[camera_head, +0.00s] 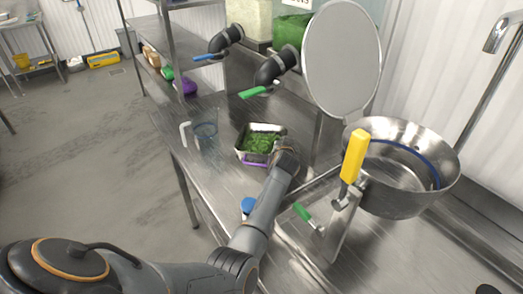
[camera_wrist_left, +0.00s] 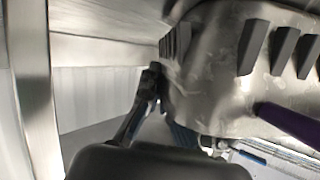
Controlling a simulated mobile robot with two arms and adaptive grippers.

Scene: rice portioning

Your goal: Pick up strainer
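No object in view is clearly identifiable as the strainer. A metal pan of chopped greens (camera_head: 240,152) sits on the steel table, with a purple handle (camera_head: 255,164) along its near side. My left gripper (camera_head: 283,149) is at the pan's right edge; whether it touches is unclear. In the left wrist view, one dark finger (camera_wrist_left: 149,88) shows beside a shiny metal wall (camera_wrist_left: 205,95), with a purple bar (camera_wrist_left: 288,122) at right. The other finger cannot be made out, nor any grip.
A large steel bowl (camera_head: 400,205) with a yellow handle (camera_head: 353,156) stands right. The table's left front (camera_head: 200,185) is bare.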

